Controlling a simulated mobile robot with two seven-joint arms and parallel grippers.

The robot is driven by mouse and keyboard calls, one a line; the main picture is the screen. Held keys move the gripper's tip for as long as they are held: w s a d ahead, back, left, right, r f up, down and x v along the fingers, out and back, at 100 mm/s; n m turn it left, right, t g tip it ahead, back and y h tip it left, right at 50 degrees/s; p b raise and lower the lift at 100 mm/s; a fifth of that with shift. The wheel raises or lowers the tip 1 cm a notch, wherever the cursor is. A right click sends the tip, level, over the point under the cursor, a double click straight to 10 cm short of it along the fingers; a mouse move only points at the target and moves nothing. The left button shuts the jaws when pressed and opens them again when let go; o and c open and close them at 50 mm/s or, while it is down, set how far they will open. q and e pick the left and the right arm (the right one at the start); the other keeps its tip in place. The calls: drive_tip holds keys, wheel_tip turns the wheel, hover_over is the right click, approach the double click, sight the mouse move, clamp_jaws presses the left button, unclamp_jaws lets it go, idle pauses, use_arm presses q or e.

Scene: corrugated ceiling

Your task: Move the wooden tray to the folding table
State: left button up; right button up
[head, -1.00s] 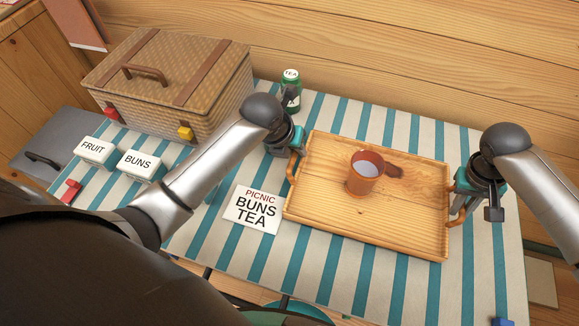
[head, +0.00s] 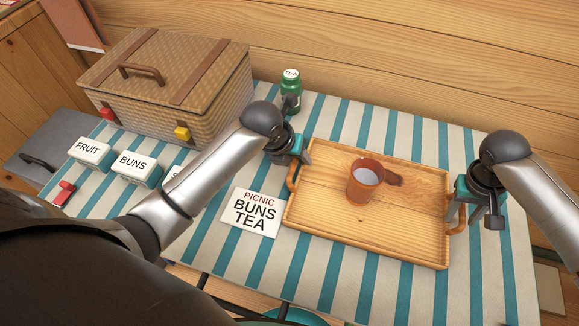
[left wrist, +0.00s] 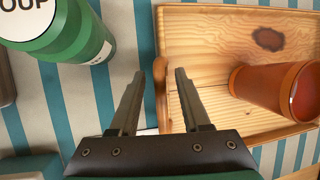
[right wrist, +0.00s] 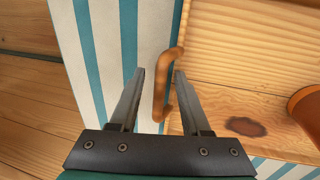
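The wooden tray (head: 395,230) lies flat on the striped cloth, with a brown loop handle at each short end. I cannot pick out a separate folding table.
A wicker basket (head: 205,110), a green TEA jar (head: 290,95) and FRUIT (head: 90,152) and BUNS (head: 137,168) boxes stand left of the tray. A PICNIC card (head: 250,213) lies beside it. A green can (left wrist: 65,30) is near my left fingers. Bare cloth lies in front.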

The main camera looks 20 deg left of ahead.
use_arm(q)
drive_tip(key=shift+r, duration=0.1)
use_arm(e)
drive_tip(key=shift+r, duration=0.1)
use_arm(q)
drive_tip(key=v, duration=1.1)
drive_tip(key=shift+s+r, duration=0.2)
drive_tip(key=shift+r, duration=0.1)
use_arm(e)
wheel_tip(320, 180, up, 12)
drive_tip(key=a, duration=0.2)
drive_tip(key=shift+a, duration=0.2)
drive_tip(key=shift+s+f, duration=0.1)
drive_tip(key=shift+f, duration=0.1)
